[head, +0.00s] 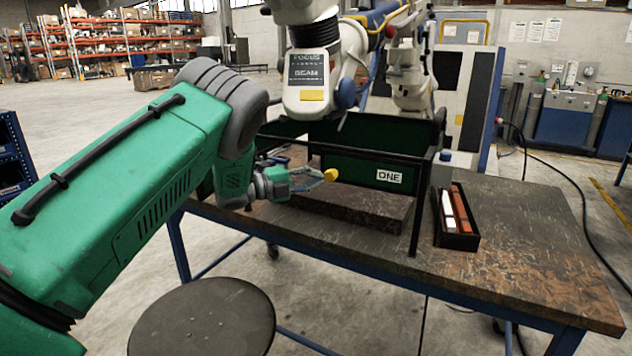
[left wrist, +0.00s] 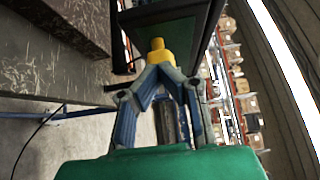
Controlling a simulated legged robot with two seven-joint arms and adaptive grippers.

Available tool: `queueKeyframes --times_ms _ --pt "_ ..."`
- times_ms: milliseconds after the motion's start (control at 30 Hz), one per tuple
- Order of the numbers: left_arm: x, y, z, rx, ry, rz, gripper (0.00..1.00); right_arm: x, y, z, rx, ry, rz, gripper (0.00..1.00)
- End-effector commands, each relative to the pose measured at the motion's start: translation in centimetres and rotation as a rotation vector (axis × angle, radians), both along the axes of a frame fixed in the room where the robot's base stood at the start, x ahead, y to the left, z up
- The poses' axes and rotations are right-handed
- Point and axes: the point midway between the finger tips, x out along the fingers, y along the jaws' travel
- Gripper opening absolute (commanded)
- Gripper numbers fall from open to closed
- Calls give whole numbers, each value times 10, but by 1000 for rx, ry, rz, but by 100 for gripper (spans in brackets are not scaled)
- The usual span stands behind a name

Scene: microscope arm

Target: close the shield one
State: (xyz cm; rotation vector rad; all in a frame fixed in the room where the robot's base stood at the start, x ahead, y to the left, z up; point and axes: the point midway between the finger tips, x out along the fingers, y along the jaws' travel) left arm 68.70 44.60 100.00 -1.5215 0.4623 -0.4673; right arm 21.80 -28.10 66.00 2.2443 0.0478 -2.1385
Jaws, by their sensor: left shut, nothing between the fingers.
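Shield one, a dark green panel with a white "ONE" label (head: 389,177), hangs in a black frame on the workbench. Its panel face (head: 350,167) looks upright in the head view. My left gripper (head: 330,175) is in front of the panel's left part, its yellow fingertips together and empty. In the left wrist view the shut fingertips (left wrist: 157,45) are close to a dark-edged green panel (left wrist: 172,12). I cannot tell whether they touch it. My right gripper is not in view.
The workbench (head: 530,225) has bare room at the right. A black tray (head: 457,238) with a white and a reddish bar stands right of the frame. A microscope head (head: 312,75) hangs above the frame. A round stool (head: 205,318) stands in front.

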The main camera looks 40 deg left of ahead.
Motion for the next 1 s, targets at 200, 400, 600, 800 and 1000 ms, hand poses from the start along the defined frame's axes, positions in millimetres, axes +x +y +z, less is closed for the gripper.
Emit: queueKeyframes --times_ms 200,400,600,800,1000 --pt "0 -1 -1 2 3 4 0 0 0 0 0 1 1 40" --pt "1 -3 0 5 4 4 0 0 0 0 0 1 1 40" --pt "1 0 -2 2 5 4 0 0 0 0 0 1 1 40" --pt "1 1 9 2 2 4 0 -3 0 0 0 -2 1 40" --pt "1 -1 49 4 -1 5 0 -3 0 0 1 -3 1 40"
